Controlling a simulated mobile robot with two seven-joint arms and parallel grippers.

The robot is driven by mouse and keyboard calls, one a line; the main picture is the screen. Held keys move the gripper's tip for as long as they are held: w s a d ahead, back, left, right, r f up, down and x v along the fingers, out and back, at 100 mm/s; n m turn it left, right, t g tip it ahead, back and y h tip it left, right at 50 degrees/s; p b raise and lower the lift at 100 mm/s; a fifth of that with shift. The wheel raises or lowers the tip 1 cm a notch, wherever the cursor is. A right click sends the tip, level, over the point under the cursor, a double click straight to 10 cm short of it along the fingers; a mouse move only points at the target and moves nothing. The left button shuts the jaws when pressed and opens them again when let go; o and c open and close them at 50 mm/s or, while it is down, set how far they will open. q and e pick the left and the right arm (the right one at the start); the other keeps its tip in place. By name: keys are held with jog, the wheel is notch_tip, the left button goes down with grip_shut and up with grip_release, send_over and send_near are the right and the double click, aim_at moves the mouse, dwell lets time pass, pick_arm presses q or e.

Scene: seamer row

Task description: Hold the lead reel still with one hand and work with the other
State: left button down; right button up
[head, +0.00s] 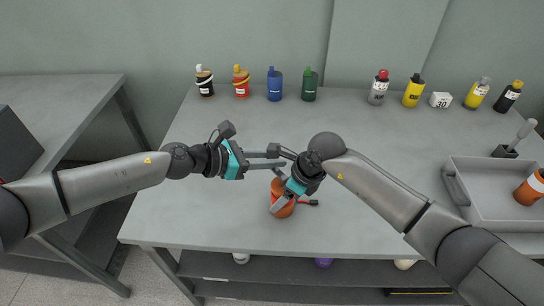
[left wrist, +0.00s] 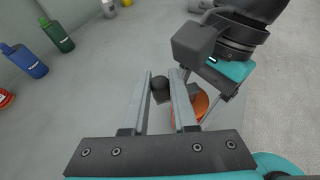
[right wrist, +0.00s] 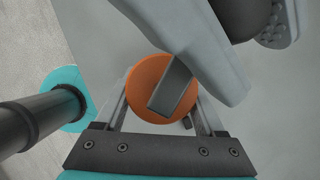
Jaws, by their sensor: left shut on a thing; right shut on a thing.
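The orange reel (head: 280,208) stands near the front middle of the table. My right gripper (head: 283,193) is shut around its sides; the right wrist view shows its round orange top (right wrist: 147,82) between the fingers. My left gripper (head: 280,160) reaches in from the left above the reel. Its fingers (left wrist: 162,85) are shut on a small dark grey piece (left wrist: 159,92). A dark grey bar (right wrist: 174,86) crosses over the reel's top in the right wrist view; I cannot tell whether it is joined to the reel. The grippers hide part of the reel.
A grey tray (head: 455,185) holding an orange container (head: 530,188) stands at right. The table's left part is clear.

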pick_arm(q)
jog(key=shift+s, duration=0.15)
jog(key=shift+s+r+n+t+y, duration=0.1)
jog(key=shift+n+t+y, duration=0.15)
jog(key=shift+n+t, duration=0.25)
jog(key=shift+s+r+n+t+y, duration=0.1)
jog(key=shift+n+t+y, duration=0.15)
jog(key=shift+n+t, duration=0.25)
jog(key=shift+s+a+f+n+t+y, duration=0.15)
jog(key=shift+s+n+t+y, duration=0.65)
jog(key=shift+n+y, duration=1.4)
jog(key=shift+s+a+r+n+t+y, duration=0.1)
jog(key=shift+s+n+t+y, duration=0.65)
jog(key=shift+n+y, duration=1.45)
jog(key=shift+s+a+f+n+t+y, duration=0.15)
jog(key=shift+s+n+t+y, duration=0.65)
jog(key=shift+n+y, duration=1.4)
jog(key=shift+w+y, duration=0.15)
jog(key=shift+y, duration=0.15)
jog(key=c, duration=0.7)
grip_release()
